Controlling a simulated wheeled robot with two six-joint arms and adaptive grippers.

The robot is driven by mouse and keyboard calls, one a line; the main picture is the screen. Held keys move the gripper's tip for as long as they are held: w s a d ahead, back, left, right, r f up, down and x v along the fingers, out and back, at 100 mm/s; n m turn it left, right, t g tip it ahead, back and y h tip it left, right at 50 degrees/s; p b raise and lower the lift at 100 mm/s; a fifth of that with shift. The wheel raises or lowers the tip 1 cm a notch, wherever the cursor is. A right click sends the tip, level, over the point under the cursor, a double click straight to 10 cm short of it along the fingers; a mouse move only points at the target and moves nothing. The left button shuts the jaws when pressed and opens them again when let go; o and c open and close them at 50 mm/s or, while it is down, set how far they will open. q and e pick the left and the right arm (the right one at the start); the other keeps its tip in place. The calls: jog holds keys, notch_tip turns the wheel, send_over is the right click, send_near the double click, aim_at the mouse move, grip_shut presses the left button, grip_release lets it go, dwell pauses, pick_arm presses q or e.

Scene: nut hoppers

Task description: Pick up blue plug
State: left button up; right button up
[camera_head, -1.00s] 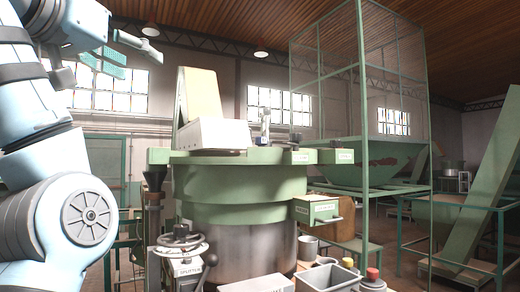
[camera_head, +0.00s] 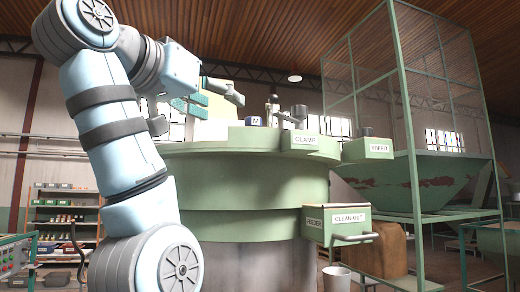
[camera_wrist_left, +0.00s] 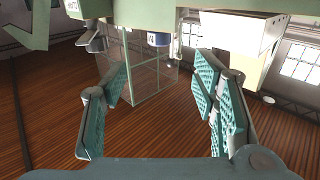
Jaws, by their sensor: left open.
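A small blue plug (camera_head: 253,121) with a white mark sits on top of the green drum (camera_head: 245,165), beside the clamp. In the left wrist view, which is upside down, the blue plug (camera_wrist_left: 158,39) shows beyond the fingers, near the top middle. My left gripper (camera_head: 213,98) is open and empty, left of the plug and a little higher. In the left wrist view the left gripper (camera_wrist_left: 165,74) has its teal-padded fingers spread wide, with a clear gap between them and the plug. My right gripper is not in view.
A metal clamp (camera_head: 273,108) stands just right of the plug. Green boxes labelled CLAMP (camera_head: 305,141) and WIPER (camera_head: 368,149) jut from the rim. A white chute housing (camera_wrist_left: 225,32) stands on the other side of the plug.

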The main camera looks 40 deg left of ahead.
aim_at(253, 119)
pick_arm(q)
jog(key=w+p, duration=0.3)
jog(key=w, duration=0.1)
jog(key=w+a+p, duration=0.1)
jog(key=w+p, duration=0.2)
jog(key=w, duration=0.2)
jog(key=w+a+p, duration=0.1)
jog(key=w+p, duration=0.1)
jog(key=w, duration=0.2)
jog(key=shift+w+a+r+p, duration=0.1)
jog(key=shift+w+r+p, duration=0.05)
jog(key=shift+r+p, duration=0.25)
jog(key=shift+w+f, duration=0.15)
jog(key=c, duration=1.2)
grip_shut()
jog(key=shift+a, duration=0.1)
